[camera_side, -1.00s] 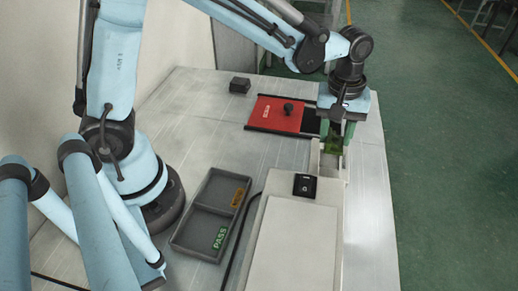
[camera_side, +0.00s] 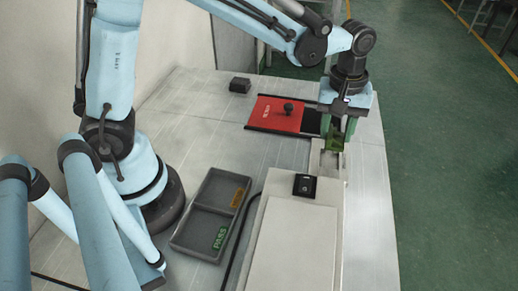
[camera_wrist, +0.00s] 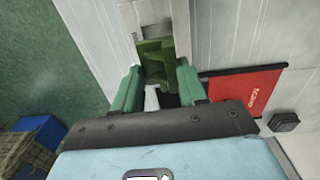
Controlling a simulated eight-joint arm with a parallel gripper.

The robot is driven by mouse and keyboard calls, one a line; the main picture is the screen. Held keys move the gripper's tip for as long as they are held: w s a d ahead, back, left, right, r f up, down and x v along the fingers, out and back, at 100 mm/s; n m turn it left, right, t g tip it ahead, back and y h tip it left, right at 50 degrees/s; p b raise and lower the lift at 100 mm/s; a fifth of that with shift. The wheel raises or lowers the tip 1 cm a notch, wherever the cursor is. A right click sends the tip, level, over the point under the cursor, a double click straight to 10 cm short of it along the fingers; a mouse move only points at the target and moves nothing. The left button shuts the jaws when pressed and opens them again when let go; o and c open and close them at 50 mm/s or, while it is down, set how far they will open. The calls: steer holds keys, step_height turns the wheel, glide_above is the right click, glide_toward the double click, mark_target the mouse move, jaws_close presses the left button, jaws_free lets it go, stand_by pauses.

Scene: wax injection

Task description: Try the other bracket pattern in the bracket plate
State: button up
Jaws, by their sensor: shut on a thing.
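A green wax pattern (camera_wrist: 155,62) is between the fingers of my gripper (camera_wrist: 157,92) in the wrist view. My gripper (camera_side: 341,130) is shut on it, over the far end of the pale machine. The pattern shows only as a small green patch (camera_side: 335,143) in the side view, partly hidden by the fingers. It is at the mouth of a narrow channel (camera_side: 327,160) in the machine; I cannot tell whether it touches the channel. I cannot make out a bracket plate by name.
A grey two-part tray (camera_side: 204,190) has PASS and orange labels. A black switch (camera_side: 304,186) sits on the machine.

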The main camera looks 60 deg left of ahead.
mark_target(334, 137)
steer(key=shift+f, duration=2.35)
steer(key=shift+f, duration=0.55)
stand_by(3.9)
steer(key=o, duration=0.9)
steer(key=shift+o, duration=1)
steer(key=shift+a, duration=0.1)
